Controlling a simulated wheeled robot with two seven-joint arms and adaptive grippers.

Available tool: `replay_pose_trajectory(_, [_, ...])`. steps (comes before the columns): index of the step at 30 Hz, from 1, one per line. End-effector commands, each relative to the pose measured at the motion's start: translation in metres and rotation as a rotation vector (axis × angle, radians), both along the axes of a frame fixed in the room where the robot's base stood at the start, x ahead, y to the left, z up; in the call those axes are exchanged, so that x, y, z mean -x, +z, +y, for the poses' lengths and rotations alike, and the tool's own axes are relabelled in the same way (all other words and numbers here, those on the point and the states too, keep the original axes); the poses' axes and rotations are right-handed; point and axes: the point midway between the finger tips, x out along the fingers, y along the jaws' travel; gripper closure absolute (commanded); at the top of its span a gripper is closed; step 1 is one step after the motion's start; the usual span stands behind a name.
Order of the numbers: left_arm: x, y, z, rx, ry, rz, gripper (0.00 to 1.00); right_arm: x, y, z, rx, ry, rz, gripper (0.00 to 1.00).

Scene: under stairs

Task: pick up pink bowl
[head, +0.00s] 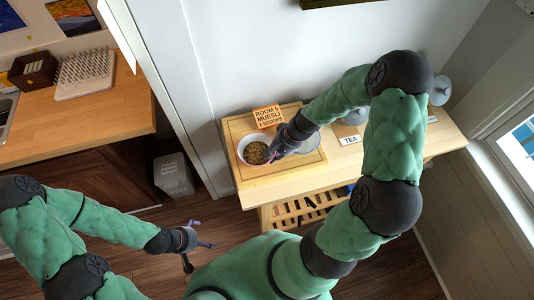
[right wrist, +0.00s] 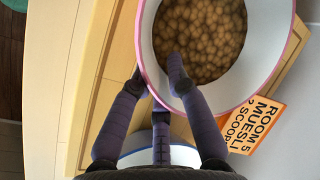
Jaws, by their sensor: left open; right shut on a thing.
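The pink bowl (head: 243,143) is white inside with a pink rim and holds brown muesli. It sits at the left of the wooden board on the table. In the right wrist view the bowl (right wrist: 147,48) fills the upper middle. My right gripper (head: 270,157) is at the bowl's right rim. In the wrist view my right gripper (right wrist: 158,82) is shut on the rim, one finger inside the bowl and others outside. My left gripper (head: 200,238) is open and empty, low at the left, away from the table.
An orange card (head: 267,116) reading "ROOM 5 MUESLI 2 SCOOPS" stands behind the bowl. A pale round dish (head: 308,145) is right of it, partly under my right arm. A TEA label (head: 350,140) and jars are further right. The wooden board (head: 238,125) lies beneath the bowl.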

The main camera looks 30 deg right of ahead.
Motion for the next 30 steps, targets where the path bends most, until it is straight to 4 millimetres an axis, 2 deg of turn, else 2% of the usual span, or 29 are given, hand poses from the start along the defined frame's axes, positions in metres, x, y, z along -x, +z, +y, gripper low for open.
replay_pose_trajectory(8, [0.000, 0.002, 0.000, 0.000, 0.000, 0.000, 0.00, 0.000, 0.008, 0.000, 0.000, 0.001, 0.000, 1.00])
replay_pose_trajectory(16, [0.000, 0.006, 0.000, 0.000, 0.000, 0.000, 0.00, 0.000, 0.031, 0.000, 0.001, 0.001, -0.001, 1.00])
replay_pose_trajectory(30, [0.000, 0.011, 0.000, 0.000, 0.000, 0.000, 0.00, 0.032, 0.073, -0.015, 0.001, -0.002, -0.002, 1.00])
